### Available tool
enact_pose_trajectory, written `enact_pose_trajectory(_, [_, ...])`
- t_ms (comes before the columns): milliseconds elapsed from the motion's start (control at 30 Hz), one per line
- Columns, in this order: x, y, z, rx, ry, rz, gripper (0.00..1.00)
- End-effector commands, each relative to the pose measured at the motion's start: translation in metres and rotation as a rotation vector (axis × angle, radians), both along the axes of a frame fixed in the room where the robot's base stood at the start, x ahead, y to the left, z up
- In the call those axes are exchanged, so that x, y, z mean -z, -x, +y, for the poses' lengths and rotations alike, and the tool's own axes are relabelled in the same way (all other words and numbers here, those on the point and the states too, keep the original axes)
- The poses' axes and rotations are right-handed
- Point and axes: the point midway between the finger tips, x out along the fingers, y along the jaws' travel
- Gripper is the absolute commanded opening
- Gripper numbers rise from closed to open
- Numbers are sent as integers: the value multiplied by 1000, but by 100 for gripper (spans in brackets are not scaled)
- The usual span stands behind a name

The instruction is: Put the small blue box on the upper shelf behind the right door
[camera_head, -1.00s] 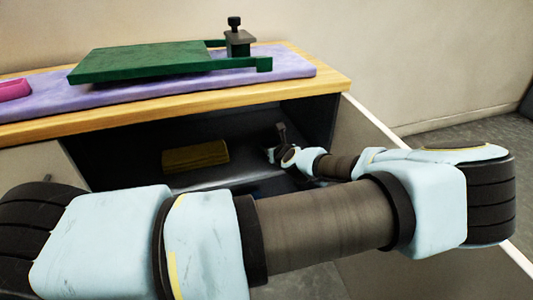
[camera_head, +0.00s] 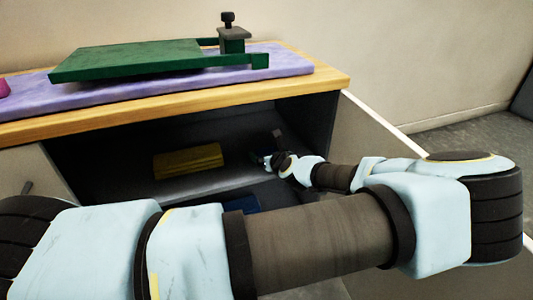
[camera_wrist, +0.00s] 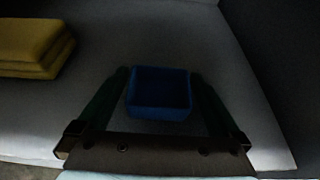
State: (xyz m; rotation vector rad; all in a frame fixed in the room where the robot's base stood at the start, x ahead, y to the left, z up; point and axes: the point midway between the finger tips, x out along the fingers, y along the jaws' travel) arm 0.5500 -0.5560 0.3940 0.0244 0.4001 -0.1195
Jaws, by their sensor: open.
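The small blue box (camera_wrist: 159,94) shows in the wrist view between the two fingers of my gripper (camera_wrist: 159,76). My gripper is open, with one finger on each side of the box. The box appears to rest on the grey upper shelf (camera_wrist: 110,40); any gap beneath it is not visible. In the head view my gripper (camera_head: 268,160) is inside the cabinet, over the upper shelf (camera_head: 185,188), and the small box cannot be made out there. The right door (camera_head: 375,140) stands open.
A yellow folded item (camera_head: 188,160) lies on the shelf left of my gripper. A dark blue thing (camera_head: 240,204) shows below the shelf, partly hidden by my arm. The cabinet top (camera_head: 190,105) carries a purple mat (camera_head: 150,92) and a green board with a clamp (camera_head: 140,62).

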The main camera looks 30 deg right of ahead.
Motion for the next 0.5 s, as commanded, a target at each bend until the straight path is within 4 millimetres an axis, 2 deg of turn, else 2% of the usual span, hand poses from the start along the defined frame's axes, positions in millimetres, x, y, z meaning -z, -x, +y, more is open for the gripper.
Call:
enact_pose_trajectory(233, [-6, 5, 0, 3, -2, 0, 100])
enact_pose_trajectory(367, [-15, 23, 2, 6, -3, -2, 100])
enact_pose_trajectory(500, [-27, 51, 4, 7, -3, -1, 100])
